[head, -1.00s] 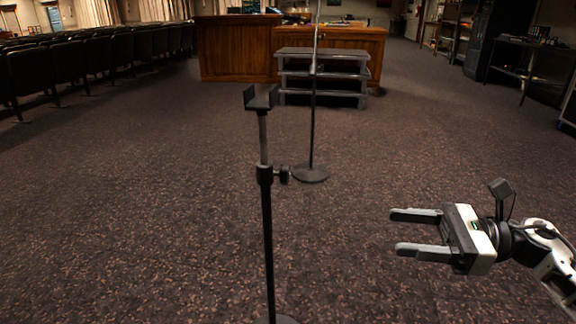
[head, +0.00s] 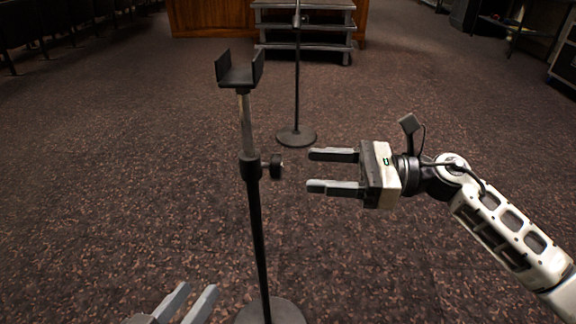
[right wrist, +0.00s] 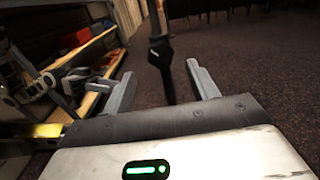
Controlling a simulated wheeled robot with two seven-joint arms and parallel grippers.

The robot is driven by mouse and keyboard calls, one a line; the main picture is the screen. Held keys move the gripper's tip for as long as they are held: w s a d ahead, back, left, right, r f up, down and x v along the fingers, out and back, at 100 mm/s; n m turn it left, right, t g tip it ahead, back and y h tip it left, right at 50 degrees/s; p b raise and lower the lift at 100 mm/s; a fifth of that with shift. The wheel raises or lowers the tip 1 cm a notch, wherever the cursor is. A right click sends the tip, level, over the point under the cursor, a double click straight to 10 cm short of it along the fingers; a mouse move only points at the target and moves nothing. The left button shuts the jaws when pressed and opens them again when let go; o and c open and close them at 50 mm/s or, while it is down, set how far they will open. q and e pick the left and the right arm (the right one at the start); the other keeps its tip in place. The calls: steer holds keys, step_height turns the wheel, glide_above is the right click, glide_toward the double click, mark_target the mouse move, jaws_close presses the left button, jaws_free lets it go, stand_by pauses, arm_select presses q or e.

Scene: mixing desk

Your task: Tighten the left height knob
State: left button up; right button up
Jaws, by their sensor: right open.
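A thin black stand (head: 255,225) stands upright on the carpet, with a U-shaped black cradle (head: 240,75) on its top. A dark height knob (head: 277,167) sticks out to the right of its collar. My right gripper (head: 312,171) is open and empty. Its fingers point left at the knob and its tips are a little right of it, apart from it. In the right wrist view the stand's collar and knob (right wrist: 160,52) show beyond and between the open fingertips (right wrist: 160,78). My left gripper (head: 199,290) shows only its fingers at the bottom edge, apart and empty.
A round-based microphone stand (head: 297,137) stands behind. Grey steps (head: 303,28) and a wooden desk (head: 212,18) are at the back. Chairs line the far left. A shelf of items (right wrist: 75,55) is at the left in the right wrist view.

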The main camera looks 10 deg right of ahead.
mark_target(277, 166)
steer(key=x, duration=0.6)
steer(key=c, duration=1)
